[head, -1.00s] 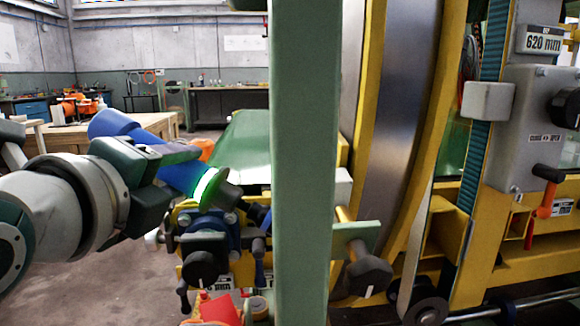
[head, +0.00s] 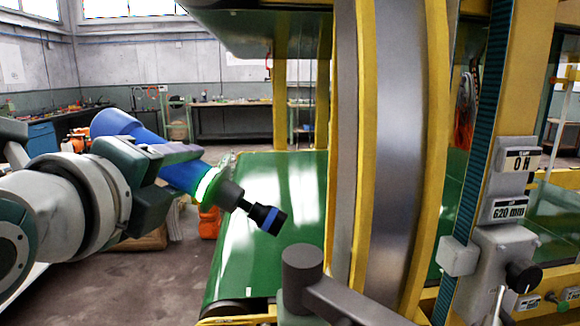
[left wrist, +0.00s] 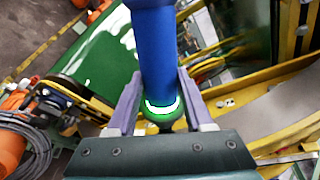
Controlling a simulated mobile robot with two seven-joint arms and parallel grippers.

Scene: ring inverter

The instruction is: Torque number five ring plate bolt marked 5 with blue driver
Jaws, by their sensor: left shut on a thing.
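My left gripper (head: 181,157) is shut on the blue driver (head: 186,177), a blue tool with a glowing green-and-white band and a dark socket tip with a blue ring. The driver points down to the right, its tip in the air over the green belt in the head view. In the left wrist view the driver (left wrist: 155,60) stands between the two fingers. The steel and yellow ring (head: 402,150) rises to the right, apart from the driver. I cannot make out the bolt marked 5. My right gripper is not in view.
The green conveyor belt (head: 275,190) runs back behind the driver. A dark grey cylindrical part (head: 302,268) stands low in front of the ring. A grey control box with a 620 mm label (head: 510,210) is at right. Open floor lies at lower left.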

